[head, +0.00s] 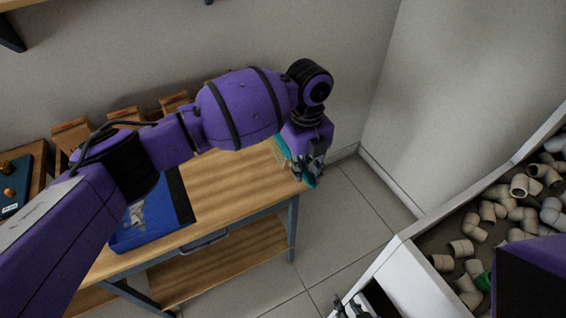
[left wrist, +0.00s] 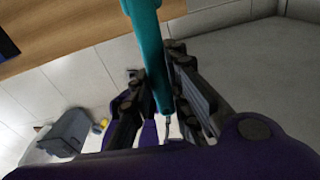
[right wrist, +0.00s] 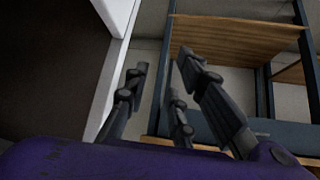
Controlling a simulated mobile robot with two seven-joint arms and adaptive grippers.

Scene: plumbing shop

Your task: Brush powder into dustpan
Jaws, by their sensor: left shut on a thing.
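My left gripper (head: 308,160) is shut on a teal handle, likely the brush, past the right end of the wooden workbench (head: 235,195). The teal handle (left wrist: 147,45) runs between the fingers in the left wrist view. A blue tray-like thing (head: 175,208) with a black edge lies on the bench, partly hidden by my left arm; I cannot tell if it is the dustpan. Pale grey bits (head: 136,213) show on it. My right gripper (right wrist: 160,75) is open and empty, low beside the bench frame.
Several wooden bins (head: 70,132) stand along the bench's back. A white-walled crate (head: 405,272) of pipe elbows (head: 475,233) is at the right. A grey container (left wrist: 68,130) stands on the floor in the left wrist view. The bench's right part looks bare.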

